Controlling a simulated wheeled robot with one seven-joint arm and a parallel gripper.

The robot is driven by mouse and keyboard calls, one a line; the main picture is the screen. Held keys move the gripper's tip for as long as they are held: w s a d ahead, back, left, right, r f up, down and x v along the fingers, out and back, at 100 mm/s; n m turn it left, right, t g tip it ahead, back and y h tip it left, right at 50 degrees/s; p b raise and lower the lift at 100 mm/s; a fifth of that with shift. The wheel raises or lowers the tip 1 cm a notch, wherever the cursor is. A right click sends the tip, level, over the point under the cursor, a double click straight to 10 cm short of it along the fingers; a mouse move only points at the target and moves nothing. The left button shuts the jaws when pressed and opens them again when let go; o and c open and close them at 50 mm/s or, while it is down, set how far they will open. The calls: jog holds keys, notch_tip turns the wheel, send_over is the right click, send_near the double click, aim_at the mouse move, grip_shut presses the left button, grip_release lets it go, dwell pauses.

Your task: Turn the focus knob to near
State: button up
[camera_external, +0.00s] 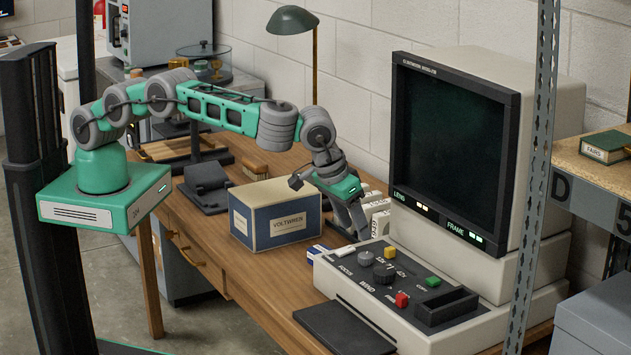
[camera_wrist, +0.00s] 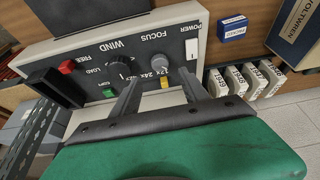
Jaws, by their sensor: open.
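The focus knob (camera_external: 366,257) is a small grey knob on the top panel of the beige console (camera_external: 330,283). In the wrist view the grey focus knob (camera_wrist: 160,63) sits under the FOCUS lettering, just past and between my fingertips. No near mark can be read, and I cannot tell which way the knob points. My gripper (camera_external: 357,229) is open and empty, tilted down at the console's back side. Its two fingers spread apart in the wrist view (camera_wrist: 158,76), with no clear contact on the knob.
Beside the knob are a black wind knob (camera_external: 384,273), yellow button (camera_external: 390,253), green button (camera_external: 433,281), red button (camera_external: 402,299) and white power switch (camera_wrist: 191,48). The monitor (camera_external: 455,150) rises behind. The Voltwren box (camera_external: 275,215) and several white cartons (camera_wrist: 240,80) stand near my gripper.

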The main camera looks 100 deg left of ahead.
aim_at(364, 255)
jog(key=shift+f, duration=0.1)
jog(key=f+t+b, duration=0.1)
jog(key=f+b, duration=0.1)
jog(key=b, duration=0.2)
jog(key=f+m+t+y+b, duration=0.1)
jog(key=f+b, duration=0.1)
jog(key=b, duration=0.3)
jog(key=shift+s, duration=0.2)
jog(key=s+f+m+t+y+b, duration=0.15)
jog(key=s+m+t+b, duration=0.35)
jog(key=b, duration=0.6)
jog(key=w+f, duration=0.1)
jog(key=w, duration=0.1)
jog(key=w+a+n+t, duration=0.1)
jog(key=w, duration=0.1)
jog(key=w+a+f+t, duration=0.1)
jog(key=w, duration=0.1)
jog(key=shift+w+a+f+n+h, duration=0.1)
jog(key=shift+w+f+n+h, duration=0.2)
jog(key=shift+w+f, duration=0.1)
jog(key=shift+r, duration=0.1)
grip_shut()
